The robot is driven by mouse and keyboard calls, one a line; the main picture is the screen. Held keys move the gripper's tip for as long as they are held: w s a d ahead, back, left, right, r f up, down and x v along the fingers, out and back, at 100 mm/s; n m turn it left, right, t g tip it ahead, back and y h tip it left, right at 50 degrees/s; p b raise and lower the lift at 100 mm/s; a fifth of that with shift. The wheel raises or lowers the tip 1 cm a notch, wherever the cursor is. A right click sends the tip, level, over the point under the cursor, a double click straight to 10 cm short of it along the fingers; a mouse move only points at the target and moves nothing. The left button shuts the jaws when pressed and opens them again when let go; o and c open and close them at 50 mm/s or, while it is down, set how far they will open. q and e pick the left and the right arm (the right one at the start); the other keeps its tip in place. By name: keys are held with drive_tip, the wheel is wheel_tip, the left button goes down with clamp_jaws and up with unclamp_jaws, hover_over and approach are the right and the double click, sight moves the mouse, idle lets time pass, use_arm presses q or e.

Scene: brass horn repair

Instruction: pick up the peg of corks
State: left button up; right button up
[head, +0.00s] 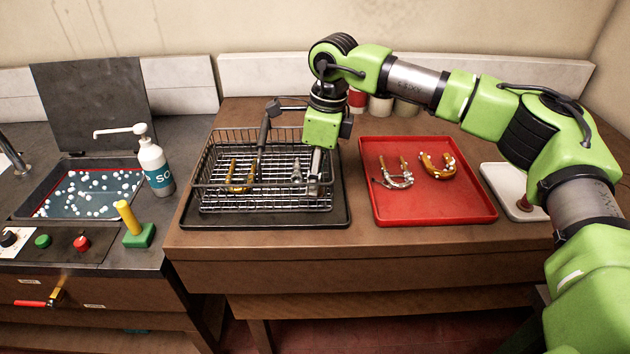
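I cannot say for sure which thing is the peg of corks. A yellow upright peg (128,217) stands, slightly tilted, on a green block (140,236) at the front right of the left counter. A small reddish-brown upright piece (524,202) stands on a white tray (497,180) at the far right, partly behind my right arm. My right gripper (316,170) points down into the right side of the wire basket (212,172), far from both. Its fingers are small and partly mixed with the wires, so its opening is unclear. My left gripper is out of view.
The basket holds a brass U-shaped tube (240,176) and silver parts, on a dark tray (196,217). A red tray (435,212) holds two curved tubes. A soap bottle (154,166) stands beside a sink of white balls. Cans stand behind my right arm.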

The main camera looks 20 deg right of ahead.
drive_tip(key=shift+f, duration=0.4)
drive_tip(key=c, duration=0.7)
drive_tip(key=shift+r, duration=0.15)
